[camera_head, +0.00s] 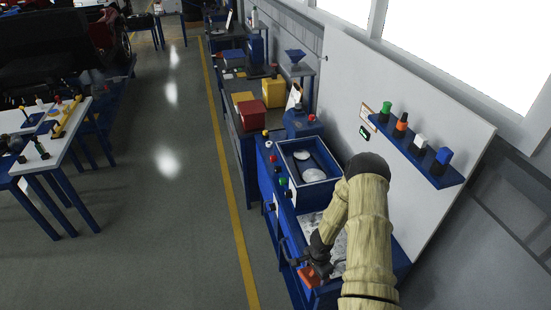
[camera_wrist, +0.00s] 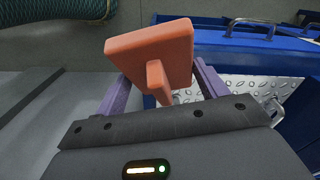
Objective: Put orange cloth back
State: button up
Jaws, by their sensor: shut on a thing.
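The orange cloth (camera_wrist: 150,48) shows in the wrist view as a flat orange slab with a narrow stem. My gripper (camera_wrist: 160,84) is shut on the stem, which sits between its two purple-grey fingers, and the slab stands beyond them. In the head view, the orange cloth (camera_head: 308,278) is a small patch at the end of my gripper (camera_head: 316,268). It is held over the near left edge of the blue bench. Whether it touches the bench is not clear.
The blue bench has a diamond-plate surface (camera_wrist: 215,92) and a metal handle (camera_wrist: 250,24). A blue bin (camera_head: 283,148) with two pale discs stands beyond my arm. A wall shelf (camera_head: 420,160) at right holds several coloured items. The floor (camera_head: 185,215) at left is clear.

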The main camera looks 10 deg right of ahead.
aim_at(304, 273)
jog(key=a+n, duration=0.1)
jog(key=n, duration=0.1)
jog(key=a+f+n, duration=0.1)
jog(key=a+n, duration=0.1)
jog(key=a+f+n+b, duration=0.1)
jog(key=shift+w+a+f+n, duration=0.1)
jog(key=shift+a+n, duration=0.05)
jog(key=shift+n, duration=0.25)
jog(key=a+f+n+b, duration=0.2)
jog(key=f+n+b, duration=0.2)
jog(key=f+b, duration=0.4)
jog(key=a+f+n+b, duration=0.3)
jog(key=f+n+b, duration=0.1)
jog(key=f+b, duration=0.4)
jog(key=shift+a+f, duration=0.25)
jog(key=shift+f, duration=0.15)
jog(key=shift+s+d, duration=0.15)
jog(key=shift+s, duration=0.05)
jog(key=shift+s+r, duration=0.1)
